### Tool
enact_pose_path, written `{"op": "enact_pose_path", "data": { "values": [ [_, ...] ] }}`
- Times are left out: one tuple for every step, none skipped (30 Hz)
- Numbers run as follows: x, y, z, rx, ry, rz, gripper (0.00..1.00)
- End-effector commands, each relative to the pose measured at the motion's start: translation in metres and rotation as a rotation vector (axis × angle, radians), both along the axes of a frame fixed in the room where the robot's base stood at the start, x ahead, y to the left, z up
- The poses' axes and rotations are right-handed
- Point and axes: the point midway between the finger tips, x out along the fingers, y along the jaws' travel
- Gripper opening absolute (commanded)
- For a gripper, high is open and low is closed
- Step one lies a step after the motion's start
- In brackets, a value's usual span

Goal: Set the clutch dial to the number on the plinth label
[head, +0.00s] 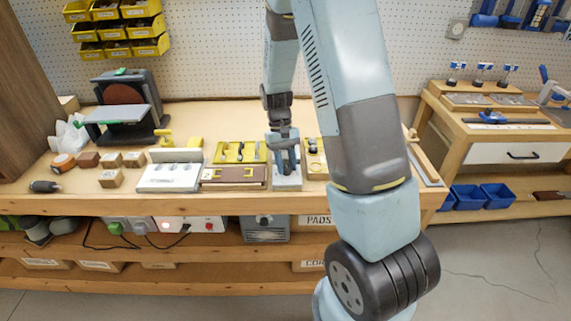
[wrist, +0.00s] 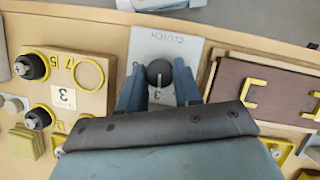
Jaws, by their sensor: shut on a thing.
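The clutch dial (wrist: 159,72) is a dark round knob on a light grey plinth (wrist: 165,45) marked CLUTCH. A pale pointer line on the dial runs toward the mark 3 (wrist: 156,97) on the plinth, between my fingers. My gripper (wrist: 158,76) has its two blue fingers on either side of the dial and is shut on it. In the head view my gripper (head: 285,155) reaches down onto the grey plinth (head: 287,184) near the bench's front edge; the dial is hidden there. I cannot tell whether the mark 3 is the label or a scale number.

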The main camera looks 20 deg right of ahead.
Motion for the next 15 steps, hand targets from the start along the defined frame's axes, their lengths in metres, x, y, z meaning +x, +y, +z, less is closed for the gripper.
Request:
{"op": "enact_pose_path", "data": {
  "values": [
    [0.0016,-0.0012,0.0006,0.000,-0.004,-0.027,0.03],
    [0.0016,-0.0011,0.0006,0.000,-0.004,-0.041,0.03],
    [0.0016,-0.0011,0.0006,0.000,-0.004,-0.058,0.03],
    [0.0016,-0.0011,0.0006,0.000,-0.005,-0.071,0.03],
    [0.0016,-0.0012,0.0006,0.000,-0.005,-0.082,0.03],
    [0.0016,-0.0011,0.0006,0.000,-0.005,-0.094,0.03],
    [0.0016,-0.0011,0.0006,0.000,-0.005,-0.103,0.03],
    [0.0016,-0.0011,0.0006,0.000,-0.005,-0.110,0.03],
    [0.0016,-0.0010,0.0006,0.000,-0.005,-0.120,0.03],
    [0.0016,-0.0011,0.0006,0.000,-0.005,-0.126,0.03],
    [0.0016,-0.0011,0.0006,0.000,-0.005,-0.130,0.03],
    [0.0016,-0.0011,0.0006,0.000,-0.005,-0.135,0.03],
    [0.0016,-0.0011,0.0006,0.000,-0.005,-0.138,0.03],
    [0.0016,-0.0011,0.0006,0.000,-0.005,-0.139,0.03],
    [0.0016,-0.0011,0.0006,0.000,-0.005,-0.142,0.03]
  ]
}}
